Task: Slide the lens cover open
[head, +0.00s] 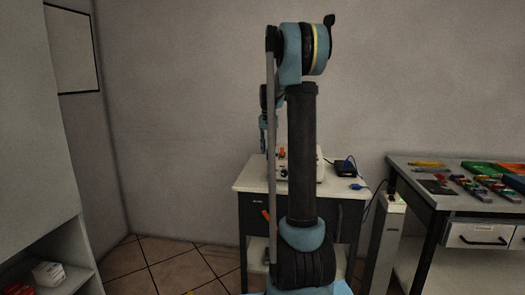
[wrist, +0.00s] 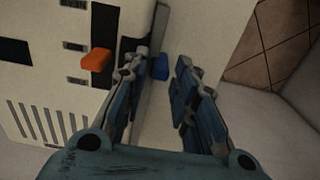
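A white box-shaped device (head: 318,171) stands on the small cabinet in the head view, partly hidden behind my arm. In the wrist view its pale panel (wrist: 48,70) shows an orange tab (wrist: 96,60) beside a dark strip (wrist: 104,32), with vent slots lower left. I cannot tell for sure which part is the lens cover. My gripper (wrist: 168,62) is open, its fingers spread over the device's edge, right of the orange tab. A small blue block (wrist: 160,68) shows between the fingers; contact is not visible. In the head view my gripper (head: 270,150) is beside the device, partly hidden.
The cabinet (head: 250,178) also bears a black box (head: 344,167) and a blue plug (head: 359,186) with a cable. A workbench (head: 440,200) with coloured parts stands at right. A pale post (head: 388,235) stands between them. Shelving is at left.

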